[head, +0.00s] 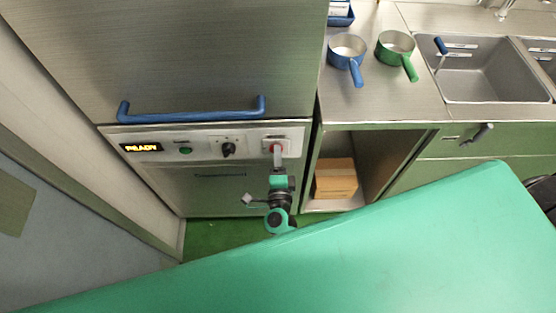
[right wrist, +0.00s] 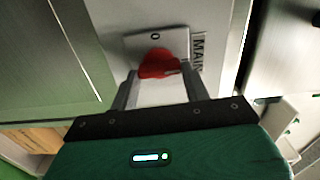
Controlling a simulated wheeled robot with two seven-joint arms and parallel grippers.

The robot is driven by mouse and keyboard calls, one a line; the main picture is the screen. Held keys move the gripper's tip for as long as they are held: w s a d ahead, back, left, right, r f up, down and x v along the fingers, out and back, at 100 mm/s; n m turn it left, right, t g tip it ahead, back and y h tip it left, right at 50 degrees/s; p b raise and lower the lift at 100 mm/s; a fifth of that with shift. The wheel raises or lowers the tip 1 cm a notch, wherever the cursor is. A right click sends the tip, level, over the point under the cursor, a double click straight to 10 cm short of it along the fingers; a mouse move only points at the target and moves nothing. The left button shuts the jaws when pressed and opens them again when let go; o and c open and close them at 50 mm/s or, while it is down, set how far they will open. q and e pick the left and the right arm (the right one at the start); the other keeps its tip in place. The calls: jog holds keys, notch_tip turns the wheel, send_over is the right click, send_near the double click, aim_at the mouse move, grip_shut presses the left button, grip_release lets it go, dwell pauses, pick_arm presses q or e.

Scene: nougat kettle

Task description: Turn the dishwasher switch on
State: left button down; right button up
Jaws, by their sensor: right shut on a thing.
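The dishwasher (head: 215,70) has a steel front with a blue bar handle (head: 190,114) above its control panel (head: 205,138). The red main switch (head: 277,147) is at the panel's right end; in the right wrist view the red knob (right wrist: 158,63) sits on a plate marked "0", beside the word MAIN. My right gripper (head: 277,159) is at the panel, its fingers on either side of the red knob and shut on it. The fingers partly hide the knob. A display (head: 141,147) on the panel reads READY. My left gripper is not in view.
A green button (head: 185,150) and black dial (head: 228,149) are left of the switch. A blue pan (head: 347,47) and green pan (head: 394,43) stand on the counter beside a sink (head: 485,70). A cardboard box (head: 335,178) is in the open cabinet below.

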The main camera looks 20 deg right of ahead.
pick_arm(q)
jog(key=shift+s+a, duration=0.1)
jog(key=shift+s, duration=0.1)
pick_arm(e)
jog(key=shift+m, duration=0.3)
jog(key=o, duration=1)
pick_arm(q)
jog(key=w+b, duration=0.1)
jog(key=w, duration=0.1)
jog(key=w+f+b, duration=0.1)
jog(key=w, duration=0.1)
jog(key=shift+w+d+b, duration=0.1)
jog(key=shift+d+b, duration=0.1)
jog(key=shift+b, duration=0.2)
pick_arm(e)
jog(key=v, duration=1.3)
jog(key=shift+s, duration=0.4)
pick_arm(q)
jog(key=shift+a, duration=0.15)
pick_arm(e)
jog(key=shift+a+f, duration=0.1)
